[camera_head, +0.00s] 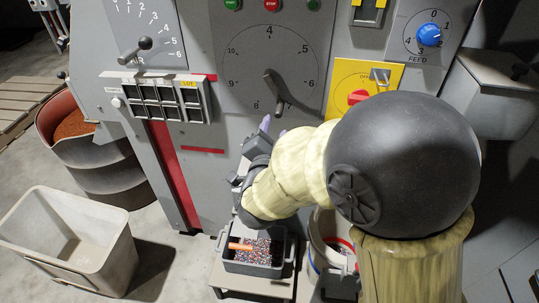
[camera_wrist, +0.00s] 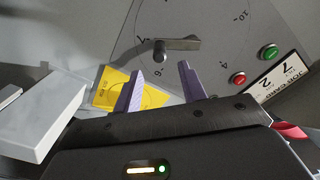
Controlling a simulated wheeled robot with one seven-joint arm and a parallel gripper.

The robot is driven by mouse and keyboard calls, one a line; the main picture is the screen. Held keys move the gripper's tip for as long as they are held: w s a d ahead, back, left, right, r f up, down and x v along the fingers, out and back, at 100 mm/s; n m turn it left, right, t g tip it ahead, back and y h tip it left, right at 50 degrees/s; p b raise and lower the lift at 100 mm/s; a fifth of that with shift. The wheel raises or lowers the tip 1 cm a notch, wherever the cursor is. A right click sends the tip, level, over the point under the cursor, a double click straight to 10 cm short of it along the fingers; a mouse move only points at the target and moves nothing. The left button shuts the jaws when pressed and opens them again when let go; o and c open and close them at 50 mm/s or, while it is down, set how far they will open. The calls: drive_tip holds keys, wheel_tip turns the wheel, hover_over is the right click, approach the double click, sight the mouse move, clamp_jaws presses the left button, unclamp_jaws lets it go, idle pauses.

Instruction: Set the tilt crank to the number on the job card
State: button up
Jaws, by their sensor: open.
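The crank (camera_head: 271,86) is a dark arm with a handle at the middle of a large numbered dial (camera_head: 290,50) on the grey machine front. Its arm points down, between the 6 and the 8. In the wrist view the crank (camera_wrist: 180,44) lies just beyond my fingertips, with its round knob near the gap. My gripper (camera_wrist: 160,68) is open and empty, with purple fingers. In the head view my gripper (camera_head: 268,127) is just below the crank, partly hidden by my arm. The job card (camera_wrist: 285,75) shows in the wrist view, tilted, with a large 7 and a 2.
A lever (camera_head: 140,47) with its own scale stands left of the dial. A yellow plate (camera_head: 345,80) with a red switch and padlock, and a blue feed knob (camera_head: 429,34), are to the right. A tray of scrap (camera_head: 255,268) stands below; a pale bin (camera_head: 70,235) is left.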

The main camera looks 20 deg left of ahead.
drive_tip(key=v, duration=0.8)
drive_tip(key=shift+s+f, duration=0.1)
